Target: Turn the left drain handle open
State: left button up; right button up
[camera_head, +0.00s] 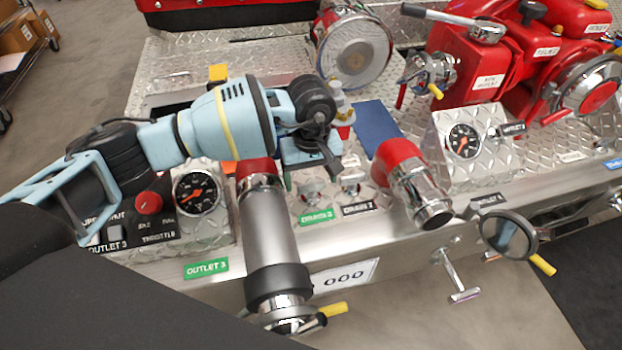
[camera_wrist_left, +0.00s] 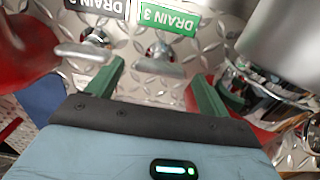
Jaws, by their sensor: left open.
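The left drain handle (camera_head: 312,194) is a small silver T-shaped knob above the green DRAIN 3 label (camera_head: 317,217). It also shows in the left wrist view (camera_wrist_left: 160,66), where the picture is turned over. My left gripper (camera_head: 311,177) hangs just above and behind it in the head view. In the left wrist view its two green fingers (camera_wrist_left: 157,82) are spread, with the handle in the gap between them and neither finger seen touching it. The other drain handle (camera_wrist_left: 88,50), by the DRAIN 2 label, lies outside the fingers. My right gripper is not in view.
A thick chrome outlet pipe (camera_head: 271,220) with a red collar stands close left of the handles. A shorter red and chrome outlet (camera_head: 415,185) stands to the right. A gauge panel (camera_head: 197,193) with a red knob lies left, under my arm.

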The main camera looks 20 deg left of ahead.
pick_arm(q)
jog(key=shift+f, duration=0.75)
jog(key=c, duration=1)
